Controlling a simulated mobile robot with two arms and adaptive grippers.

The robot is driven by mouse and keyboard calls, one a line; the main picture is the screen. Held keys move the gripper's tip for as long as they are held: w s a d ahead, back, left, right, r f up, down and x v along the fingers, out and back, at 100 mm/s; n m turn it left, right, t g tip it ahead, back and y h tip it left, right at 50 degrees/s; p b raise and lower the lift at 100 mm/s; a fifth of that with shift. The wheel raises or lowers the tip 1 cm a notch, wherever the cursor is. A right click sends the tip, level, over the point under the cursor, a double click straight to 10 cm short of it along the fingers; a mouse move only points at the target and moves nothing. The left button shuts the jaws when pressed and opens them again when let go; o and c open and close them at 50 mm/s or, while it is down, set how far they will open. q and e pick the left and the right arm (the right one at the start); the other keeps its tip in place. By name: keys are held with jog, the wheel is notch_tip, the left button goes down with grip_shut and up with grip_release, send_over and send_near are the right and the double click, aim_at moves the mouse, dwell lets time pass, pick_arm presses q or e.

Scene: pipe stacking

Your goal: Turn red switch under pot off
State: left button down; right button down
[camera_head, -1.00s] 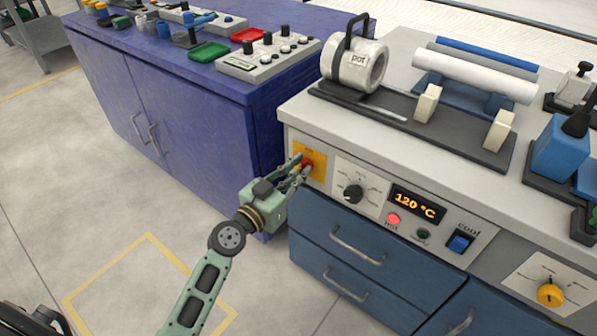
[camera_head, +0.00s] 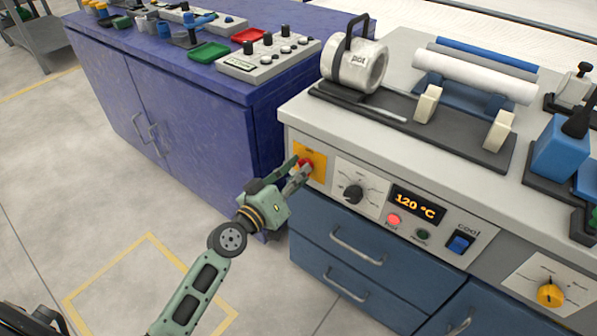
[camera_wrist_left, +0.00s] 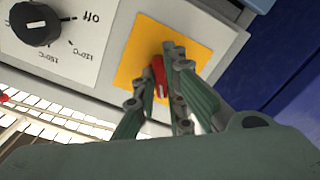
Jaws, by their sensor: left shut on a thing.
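The red switch (camera_head: 306,163) sits on a yellow plate (camera_head: 319,174) on the front panel, below the grey pot (camera_head: 358,66) marked "pot". My left gripper (camera_head: 299,168) is at the switch with its fingers closed around it. In the left wrist view, the red switch (camera_wrist_left: 158,74) shows between the fingers of the left gripper (camera_wrist_left: 157,80), in front of the yellow plate (camera_wrist_left: 146,48). The fingers hide part of the switch, so I cannot read its position. My right gripper is not in view.
Right of the plate are a black dial (camera_head: 353,193), a display (camera_head: 417,204) reading 120 °C, a lit red lamp (camera_head: 393,219) and a blue "cool" switch (camera_head: 460,243). A blue cabinet (camera_head: 190,130) stands close on the left. The floor in front is clear.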

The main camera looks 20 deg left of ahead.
pick_arm(q)
jog(key=shift+n+p, duration=0.65)
jog(key=shift+n, duration=4.95)
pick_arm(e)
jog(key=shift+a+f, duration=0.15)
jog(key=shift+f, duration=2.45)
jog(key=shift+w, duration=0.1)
pick_arm(q)
jog(key=c, duration=1.8)
grip_release()
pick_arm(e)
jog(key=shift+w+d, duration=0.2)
pick_arm(q)
jog(key=v, duration=1.2)
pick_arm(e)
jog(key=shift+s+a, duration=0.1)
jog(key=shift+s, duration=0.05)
